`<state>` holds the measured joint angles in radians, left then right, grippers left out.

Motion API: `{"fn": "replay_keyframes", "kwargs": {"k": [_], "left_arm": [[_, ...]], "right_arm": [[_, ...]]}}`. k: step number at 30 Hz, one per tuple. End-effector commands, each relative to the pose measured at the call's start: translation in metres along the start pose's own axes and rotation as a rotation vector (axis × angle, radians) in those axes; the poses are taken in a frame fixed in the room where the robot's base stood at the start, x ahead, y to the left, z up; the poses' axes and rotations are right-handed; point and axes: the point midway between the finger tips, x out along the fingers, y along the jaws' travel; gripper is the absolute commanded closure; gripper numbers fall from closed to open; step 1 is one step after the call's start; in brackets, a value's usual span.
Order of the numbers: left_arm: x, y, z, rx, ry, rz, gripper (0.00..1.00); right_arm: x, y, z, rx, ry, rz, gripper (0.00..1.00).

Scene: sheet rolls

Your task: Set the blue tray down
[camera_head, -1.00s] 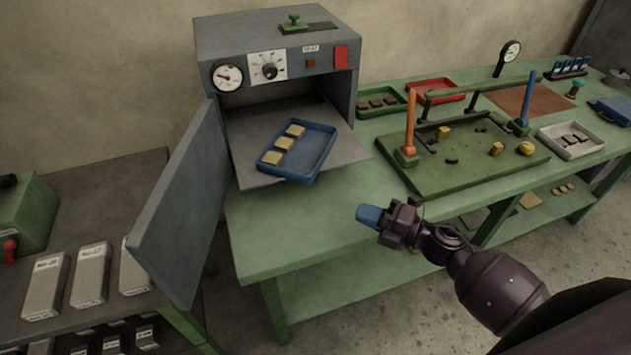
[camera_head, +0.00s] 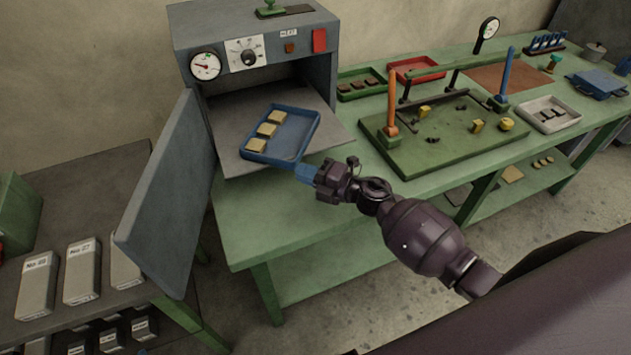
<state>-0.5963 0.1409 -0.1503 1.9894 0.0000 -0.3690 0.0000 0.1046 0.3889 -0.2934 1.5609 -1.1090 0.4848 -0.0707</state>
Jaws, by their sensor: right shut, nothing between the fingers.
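The blue tray (camera_head: 297,133) rests on the grey plate (camera_head: 222,114) at the mouth of the grey oven. It holds 3 tan blocks (camera_head: 267,130) along its left side. My right gripper (camera_head: 304,171) is shut with nothing in it. Its blue fingertips are at the tray's near right corner; I cannot tell whether they touch it. My left gripper is not in view.
The oven (camera_head: 256,55) has its door (camera_head: 165,195) swung open at the left. Right of the tray are a green tray (camera_head: 362,85), a red tray (camera_head: 416,69) and a green fixture board (camera_head: 440,152) with orange and blue posts. The green bench's front strip (camera_head: 260,215) is clear.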

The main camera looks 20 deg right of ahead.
Motion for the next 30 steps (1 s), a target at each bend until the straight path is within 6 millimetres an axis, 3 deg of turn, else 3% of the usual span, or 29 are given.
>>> {"fn": "replay_keyframes", "kwargs": {"k": [17, 30], "left_arm": [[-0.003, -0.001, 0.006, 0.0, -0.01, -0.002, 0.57], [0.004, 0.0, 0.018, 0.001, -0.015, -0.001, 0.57]], "right_arm": [[0.008, 0.0, 0.009, 0.0, 0.0, 0.0, 1.0], [0.04, -0.001, 0.041, 0.0, 0.0, -0.001, 1.0]]}}
